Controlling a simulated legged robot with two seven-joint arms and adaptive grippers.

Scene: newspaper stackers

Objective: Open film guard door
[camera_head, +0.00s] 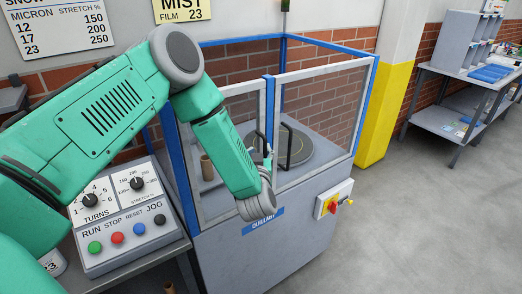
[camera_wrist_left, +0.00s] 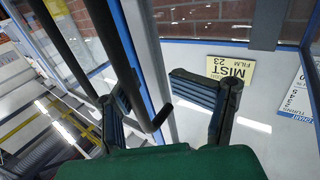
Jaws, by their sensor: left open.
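The film guard has two framed clear door panels, a left panel (camera_head: 243,88) and a right panel (camera_head: 325,72), meeting at a blue middle post. Each has a black upright handle: the left handle (camera_head: 257,137) and the right handle (camera_head: 287,140). The panels look shut. My left gripper (camera_wrist_left: 155,95) is open; in the left wrist view a black bar handle (camera_wrist_left: 125,62) passes between its fingers, contact unclear. A second dark bar (camera_wrist_left: 60,48) runs beside it. In the head view my left wrist hides most of the gripper. My right gripper is out of view.
A control panel (camera_head: 127,215) with dials and buttons stands at left. A round turntable (camera_head: 292,148) sits inside the guard. A yellow-based pillar (camera_head: 385,115) and a shelf table (camera_head: 470,75) are at right. The floor at right is clear.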

